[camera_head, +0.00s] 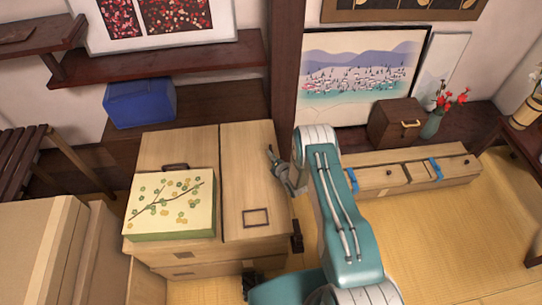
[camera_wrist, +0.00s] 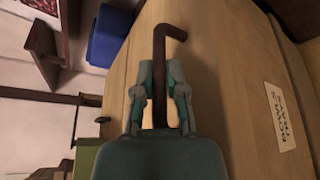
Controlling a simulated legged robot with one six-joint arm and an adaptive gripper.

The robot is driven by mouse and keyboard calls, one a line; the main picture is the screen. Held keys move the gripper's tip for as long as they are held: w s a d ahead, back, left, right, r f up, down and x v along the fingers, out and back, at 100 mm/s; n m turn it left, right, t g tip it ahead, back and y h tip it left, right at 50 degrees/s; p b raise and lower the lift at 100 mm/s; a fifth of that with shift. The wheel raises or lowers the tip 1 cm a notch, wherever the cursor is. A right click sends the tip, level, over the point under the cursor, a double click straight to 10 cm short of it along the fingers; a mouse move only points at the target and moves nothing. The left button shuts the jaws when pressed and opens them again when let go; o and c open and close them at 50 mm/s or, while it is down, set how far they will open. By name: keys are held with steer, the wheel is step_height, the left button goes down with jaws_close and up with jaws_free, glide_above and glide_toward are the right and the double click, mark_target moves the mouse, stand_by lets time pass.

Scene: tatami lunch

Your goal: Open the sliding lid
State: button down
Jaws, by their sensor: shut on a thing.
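A low wooden chest has two pale top panels; the right panel (camera_head: 250,170), with a dark rectangular outline near its front, appears to be the sliding lid. In the head view my gripper (camera_head: 273,158) is over this panel's right side. In the wrist view my gripper (camera_wrist: 160,78) is shut on a dark brown bar handle (camera_wrist: 161,48), whose bent end sticks out past the fingers. Pale wood (camera_wrist: 220,85) lies behind it. I cannot make out this handle in the head view. How far the lid is open is unclear.
A floral-topped green box (camera_head: 170,204) sits on the chest's left side, next to another dark handle (camera_head: 175,166). A blue case (camera_head: 140,102) stands behind. Tatami (camera_head: 470,230) is clear at front right.

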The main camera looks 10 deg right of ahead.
steer(key=d, duration=2)
steer(key=shift+d, duration=0.15)
steer(key=shift+s+f, duration=0.1)
steer(key=shift+f, duration=0.05)
steer(key=c, duration=1)
jaws_free()
steer(key=shift+o, duration=0.2)
steer(key=v, duration=1.2)
